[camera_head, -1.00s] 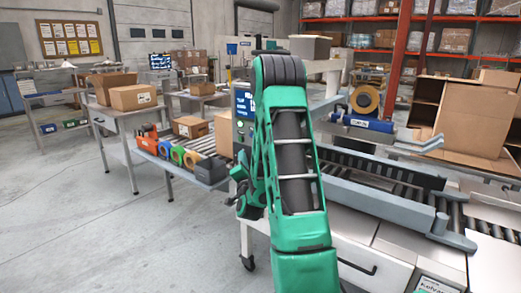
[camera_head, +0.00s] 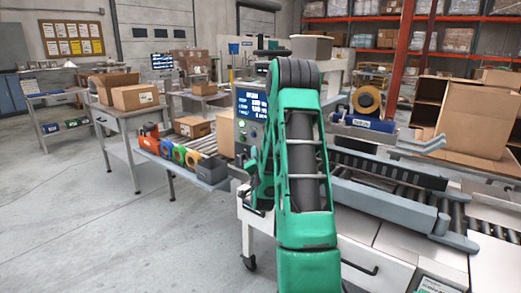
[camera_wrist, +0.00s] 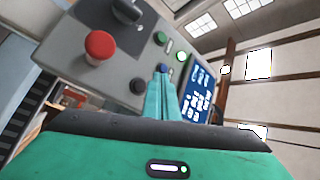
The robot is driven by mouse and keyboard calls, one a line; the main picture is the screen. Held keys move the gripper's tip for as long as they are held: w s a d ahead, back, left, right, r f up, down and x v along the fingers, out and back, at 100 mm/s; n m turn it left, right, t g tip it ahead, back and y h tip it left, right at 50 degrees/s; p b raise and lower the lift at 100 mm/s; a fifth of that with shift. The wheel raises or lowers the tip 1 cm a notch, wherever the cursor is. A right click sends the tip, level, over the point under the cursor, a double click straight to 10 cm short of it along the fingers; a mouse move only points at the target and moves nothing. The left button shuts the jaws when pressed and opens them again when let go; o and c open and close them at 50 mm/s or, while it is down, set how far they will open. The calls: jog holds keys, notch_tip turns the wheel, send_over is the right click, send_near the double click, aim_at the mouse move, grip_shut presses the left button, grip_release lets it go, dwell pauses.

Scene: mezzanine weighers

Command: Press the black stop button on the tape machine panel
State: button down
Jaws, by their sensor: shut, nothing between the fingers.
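The tape machine panel (camera_wrist: 80,20) fills the upper left of the wrist view, seen tilted. A round black button (camera_wrist: 137,87) sits low on it, just left of my fingers. A red mushroom button (camera_wrist: 99,45), a black rotary knob (camera_wrist: 128,10) and a green button (camera_wrist: 160,38) are farther up and left. My gripper (camera_wrist: 161,74) is shut and empty, its tips beside the black button in the picture; I cannot tell whether they touch the panel. In the head view the panel (camera_head: 240,131) is partly hidden behind my arm.
A lit blue screen (camera_wrist: 196,90) is right of my fingers in the wrist view. In the head view, a roller table with several tape rolls (camera_head: 178,153) stands left of the machine. The machine's conveyor (camera_head: 385,190) lies right of my arm. Floor at left is clear.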

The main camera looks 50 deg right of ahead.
jog(key=shift+w+d, duration=0.15)
jog(key=shift+d, duration=1.35)
jog(key=shift+d, duration=0.3)
dwell(0.9)
jog(key=shift+d, duration=0.2)
jog(key=shift+d, duration=0.4)
dwell(0.9)
jog(key=shift+a, duration=0.8)
